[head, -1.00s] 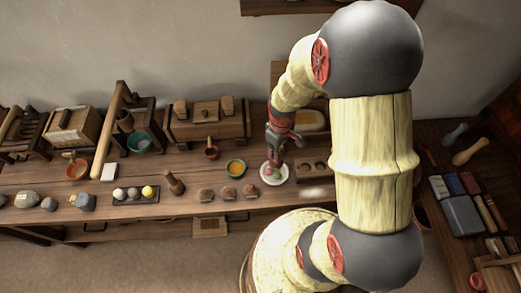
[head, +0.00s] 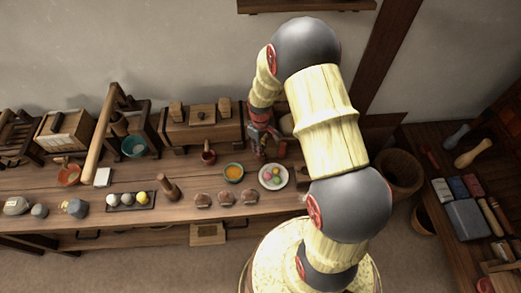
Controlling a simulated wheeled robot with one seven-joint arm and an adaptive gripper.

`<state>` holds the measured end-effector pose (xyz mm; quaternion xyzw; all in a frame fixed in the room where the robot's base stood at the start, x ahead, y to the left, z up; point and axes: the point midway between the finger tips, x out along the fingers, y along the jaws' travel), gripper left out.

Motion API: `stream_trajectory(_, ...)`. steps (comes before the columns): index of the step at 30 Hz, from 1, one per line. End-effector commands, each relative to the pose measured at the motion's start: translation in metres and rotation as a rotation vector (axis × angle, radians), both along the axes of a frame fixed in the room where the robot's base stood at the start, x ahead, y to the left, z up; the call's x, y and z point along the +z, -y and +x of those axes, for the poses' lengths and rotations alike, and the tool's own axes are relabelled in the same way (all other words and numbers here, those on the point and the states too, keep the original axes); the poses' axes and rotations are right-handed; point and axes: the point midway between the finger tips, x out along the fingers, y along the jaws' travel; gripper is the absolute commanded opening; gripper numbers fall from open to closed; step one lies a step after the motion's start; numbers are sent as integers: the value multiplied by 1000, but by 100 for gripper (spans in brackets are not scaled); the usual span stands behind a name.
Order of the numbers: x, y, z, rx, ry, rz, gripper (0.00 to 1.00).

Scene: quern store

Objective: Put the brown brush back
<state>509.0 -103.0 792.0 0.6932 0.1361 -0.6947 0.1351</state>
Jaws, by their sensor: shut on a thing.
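My gripper (head: 259,155) is over the back part of the long bench, just behind and left of a white plate with coloured balls. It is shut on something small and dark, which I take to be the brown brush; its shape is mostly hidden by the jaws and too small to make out. I cannot tell whether it touches the bench top. A short brown upright piece (head: 281,149) stands just right of the gripper.
The plate (head: 264,184) and a green bowl (head: 234,172) with orange contents are close in front. A red cup (head: 208,157) stands left. Several brown rounded lumps (head: 226,199) line the bench's front. My arm covers the bench's right end. A basket (head: 399,172) stands beyond it.

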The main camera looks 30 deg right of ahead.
Motion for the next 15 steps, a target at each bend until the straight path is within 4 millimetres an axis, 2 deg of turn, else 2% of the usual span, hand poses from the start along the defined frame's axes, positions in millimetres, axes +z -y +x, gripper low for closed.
stream_trajectory(1,-10,0,0,0,0,0,0)
stream_trajectory(3,-13,0,1,0,1,-1,0)
stream_trajectory(14,-15,0,0,0,1,-1,0)
stream_trajectory(15,-15,0,0,0,1,-1,21)
